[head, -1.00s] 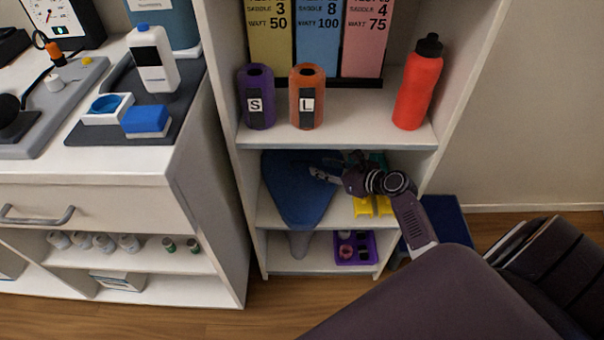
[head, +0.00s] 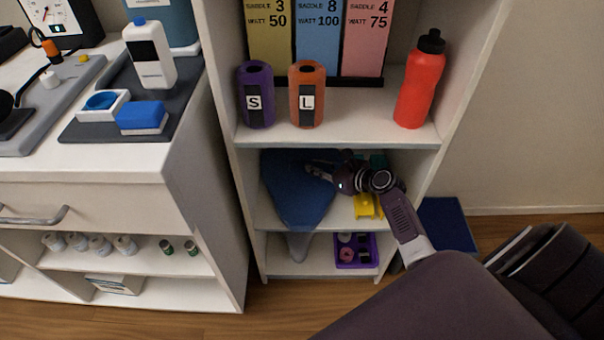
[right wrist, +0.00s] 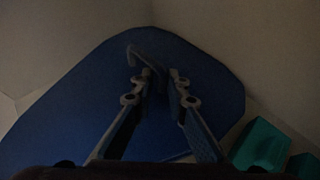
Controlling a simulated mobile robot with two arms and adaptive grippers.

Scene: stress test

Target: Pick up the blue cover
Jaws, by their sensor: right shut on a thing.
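The blue cover (head: 290,200) is a broad, saddle-shaped blue piece on the middle shelf of the white rack, narrowing toward the front and hanging over the shelf edge. It fills much of the right wrist view (right wrist: 60,110). My right gripper (head: 312,166) reaches in from the right over the back part of the cover. In the right wrist view its fingertips (right wrist: 155,77) are close together on the cover, shut on it. The exact grip point is dark and hard to see. My left gripper is not in view.
A yellow item (head: 366,206) sits on the same shelf, right of the cover. A green item (right wrist: 262,146) is close to the right finger. A purple tray (head: 357,252) is on the shelf below. Purple (head: 256,95) and orange (head: 306,95) canisters and a red bottle (head: 420,80) stand above.

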